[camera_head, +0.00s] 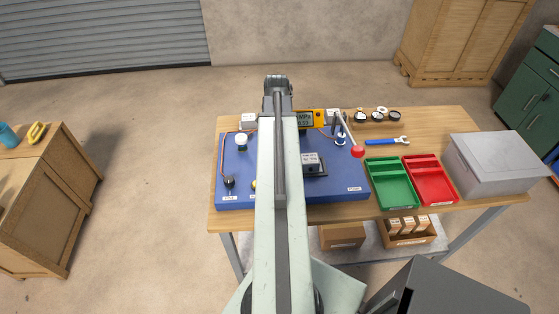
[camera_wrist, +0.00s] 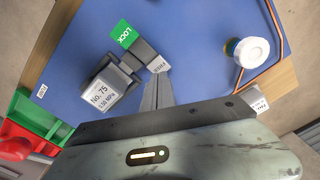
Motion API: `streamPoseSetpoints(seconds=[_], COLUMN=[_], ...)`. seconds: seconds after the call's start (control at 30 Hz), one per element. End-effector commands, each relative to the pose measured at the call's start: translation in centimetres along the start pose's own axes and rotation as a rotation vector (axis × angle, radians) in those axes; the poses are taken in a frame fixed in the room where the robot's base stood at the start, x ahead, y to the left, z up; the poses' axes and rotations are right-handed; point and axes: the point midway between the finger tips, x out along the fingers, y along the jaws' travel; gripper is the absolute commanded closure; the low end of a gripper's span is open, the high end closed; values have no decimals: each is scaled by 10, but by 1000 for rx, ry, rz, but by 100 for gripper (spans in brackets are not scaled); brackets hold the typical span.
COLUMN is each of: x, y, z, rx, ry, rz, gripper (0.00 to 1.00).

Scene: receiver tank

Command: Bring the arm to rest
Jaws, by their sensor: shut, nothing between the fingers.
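My arm (camera_wrist: 200,140) reaches out over the workbench, crossing the blue board (camera_head: 236,190). My gripper (camera_wrist: 158,92) is shut and empty in the wrist view, with its fingers over the blue board. In the head view its fingertips are hidden. The block also shows right of my arm in the head view (camera_head: 312,162). I cannot tell the exact clearance between fingers and board.
A yellow-framed gauge display (camera_head: 312,119) and a red-knobbed lever (camera_head: 357,151) stand on the board. A white-capped fitting (camera_wrist: 252,52) is right of the fingers.

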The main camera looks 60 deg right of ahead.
Motion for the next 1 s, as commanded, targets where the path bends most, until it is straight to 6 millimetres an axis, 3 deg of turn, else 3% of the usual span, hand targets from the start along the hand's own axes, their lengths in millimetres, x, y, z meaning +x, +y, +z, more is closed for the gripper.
streamPoseSetpoints(seconds=[0.03, 0.17, 0.67, 0.77, 0.83, 0.97, 1.0], x=[-12, -24, -21, -21, -21, -21, -21], y=[0, 0, -3, -30, -68, -152, -174], z=[0, 0, 1, 16, 40, 117, 145], rx=[0, 0, -5, -58, -137, -335, -397], ry=[0, 0, 0, 0, 0, 0, 0], rz=[0, 0, 0, 0, -1, 0, 0], gripper=[100, 100, 100, 100, 100, 100, 100])
